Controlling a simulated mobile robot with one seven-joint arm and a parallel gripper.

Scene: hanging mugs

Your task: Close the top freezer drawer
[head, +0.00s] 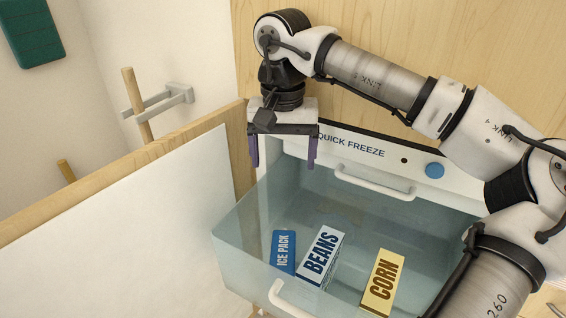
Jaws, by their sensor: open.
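The top freezer drawer (240,228) is a clear, bluish bin pulled out toward me, with a white handle (290,300) on its front, partly cut off by the lower picture edge. Inside it lie a blue ice pack (282,252), a white and blue beans box (320,257) and a yellow corn box (383,282). My gripper (283,160) points down with its two purple fingers apart and empty. In the picture it is above the back left part of the drawer, near the white freezer front; its exact height over the drawer is hard to tell.
The white panel marked QUICK FREEZE (350,147), with a blue knob (434,171), is behind the drawer, with a white handle (375,182) below its lettering. The open freezer door (130,215) stands at the left. A wall rack (160,100) holds a wooden rod. My arm covers the right side.

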